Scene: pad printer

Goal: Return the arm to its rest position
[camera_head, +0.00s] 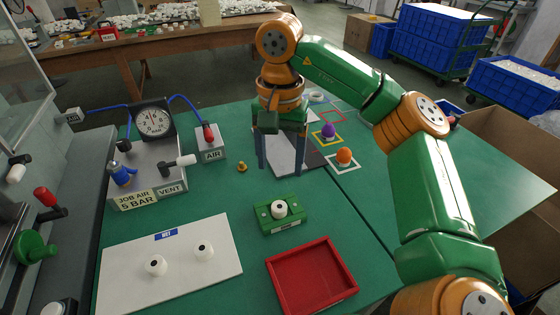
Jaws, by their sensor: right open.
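My right arm comes in from the right, and its gripper (280,167) points down over the middle of the green table (215,200). Its two fingers are apart with nothing visible between them. It hangs in front of a dark and pale flat plate (313,160), partly hiding it. A green fixture block (292,222) with a white round piece (279,208) on it stands nearer the camera, apart from the fingers. My left gripper is not in view.
A white WET board (190,280) carries two white pieces, beside an empty red tray (310,275). Purple (328,131) and orange (344,156) pads stand in outlined squares. A pressure gauge (153,121), AIR valve box (211,149) and small brass part (242,167) are left.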

